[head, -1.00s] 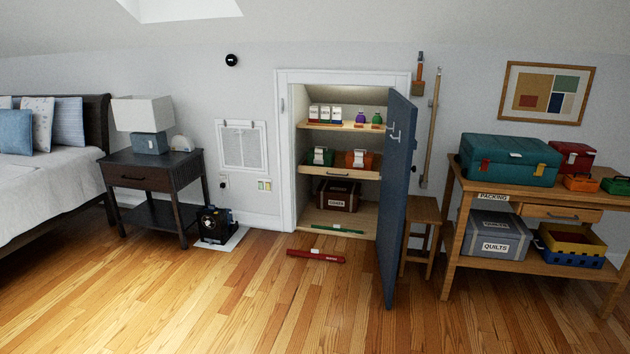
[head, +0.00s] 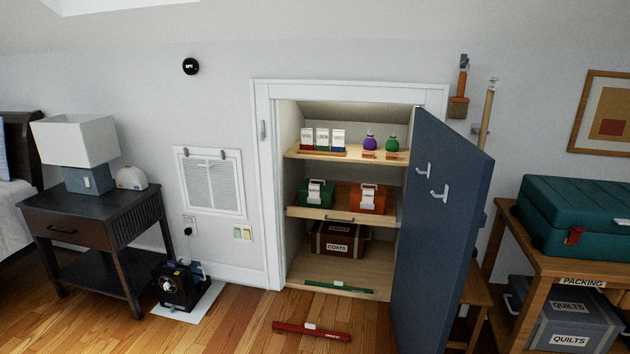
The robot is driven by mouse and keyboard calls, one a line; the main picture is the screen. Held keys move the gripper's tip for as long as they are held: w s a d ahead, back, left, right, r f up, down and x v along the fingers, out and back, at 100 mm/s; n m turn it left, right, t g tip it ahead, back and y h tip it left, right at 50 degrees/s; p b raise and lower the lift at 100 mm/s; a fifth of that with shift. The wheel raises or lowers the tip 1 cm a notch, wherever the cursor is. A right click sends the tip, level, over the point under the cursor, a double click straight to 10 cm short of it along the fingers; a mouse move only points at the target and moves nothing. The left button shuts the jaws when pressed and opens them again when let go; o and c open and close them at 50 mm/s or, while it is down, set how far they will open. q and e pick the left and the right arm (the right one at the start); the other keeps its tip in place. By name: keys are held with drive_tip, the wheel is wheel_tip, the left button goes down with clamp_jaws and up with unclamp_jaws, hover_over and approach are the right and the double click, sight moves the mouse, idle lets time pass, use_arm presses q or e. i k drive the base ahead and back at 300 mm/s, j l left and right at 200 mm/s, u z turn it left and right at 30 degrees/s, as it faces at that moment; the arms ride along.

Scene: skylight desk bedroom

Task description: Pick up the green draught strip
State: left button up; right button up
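The green draught strip (head: 339,288) is a long thin green bar with a small white label. It lies along the front edge of the cupboard floor, inside the open doorway. A similar red strip (head: 311,332) lies on the wooden floor in front of the cupboard, at the bottom of the head view. Neither of my grippers shows in the head view.
The blue cupboard door (head: 440,230) stands open to the right of the doorway. A brown box labelled coats (head: 338,239) sits behind the green strip. A black device (head: 183,287) on a white mat and a nightstand (head: 100,225) stand at the left.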

sight(337, 285)
drive_tip(key=i+z, duration=0.1)
drive_tip(key=i, duration=0.5)
drive_tip(key=i+j+z, duration=0.15)
drive_tip(key=i, duration=0.45)
drive_tip(key=i+j+z, duration=0.1)
drive_tip(key=i, duration=0.55)
drive_tip(key=j, duration=0.1)
